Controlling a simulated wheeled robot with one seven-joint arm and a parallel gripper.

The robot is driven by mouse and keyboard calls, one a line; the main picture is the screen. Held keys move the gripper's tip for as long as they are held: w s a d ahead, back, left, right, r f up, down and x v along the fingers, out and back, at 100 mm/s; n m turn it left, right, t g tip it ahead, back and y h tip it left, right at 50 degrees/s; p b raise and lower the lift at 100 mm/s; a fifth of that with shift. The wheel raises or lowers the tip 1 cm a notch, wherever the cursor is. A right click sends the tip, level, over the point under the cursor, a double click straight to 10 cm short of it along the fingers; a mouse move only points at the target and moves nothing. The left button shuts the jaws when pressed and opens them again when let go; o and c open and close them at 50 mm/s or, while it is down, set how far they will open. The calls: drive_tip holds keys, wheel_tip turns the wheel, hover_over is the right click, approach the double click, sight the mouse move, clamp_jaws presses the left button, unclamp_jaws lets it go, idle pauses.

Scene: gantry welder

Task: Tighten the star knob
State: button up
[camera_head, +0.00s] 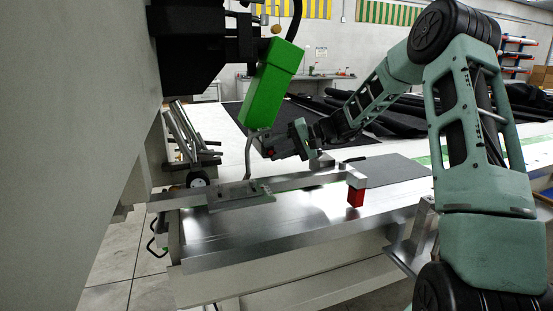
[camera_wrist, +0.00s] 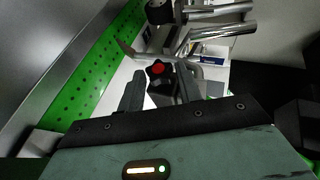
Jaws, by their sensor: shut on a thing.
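The star knob (camera_wrist: 157,70) is black with a red centre in the wrist view, between the tips of my gripper (camera_wrist: 159,86). My gripper is shut on it, one finger on each side; the fingers hide part of the knob's sides. In the head view my gripper (camera_head: 271,148) reaches in from the right, just below and right of the green welding torch body (camera_head: 272,85). A small red spot shows at its tips there; the knob itself is too small to make out clearly.
The torch's curved metal neck (camera_head: 248,155) hangs close to the left of my gripper. Below lies a steel table (camera_head: 290,218) with a long bar across it and a red block (camera_head: 355,196) at the bar's end. A large grey machine panel (camera_head: 70,130) fills the left.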

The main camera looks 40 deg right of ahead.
idle(0.4)
drive_tip(key=o, duration=1)
drive_tip(key=shift+d, duration=0.1)
drive_tip(key=v, duration=0.5)
drive_tip(key=b+v, duration=0.1)
drive_tip(key=v, duration=1.1)
drive_tip(key=shift+s+d+f+b, duration=0.2)
drive_tip(key=shift+f+b, duration=0.1)
drive_tip(key=shift+b, duration=0.1)
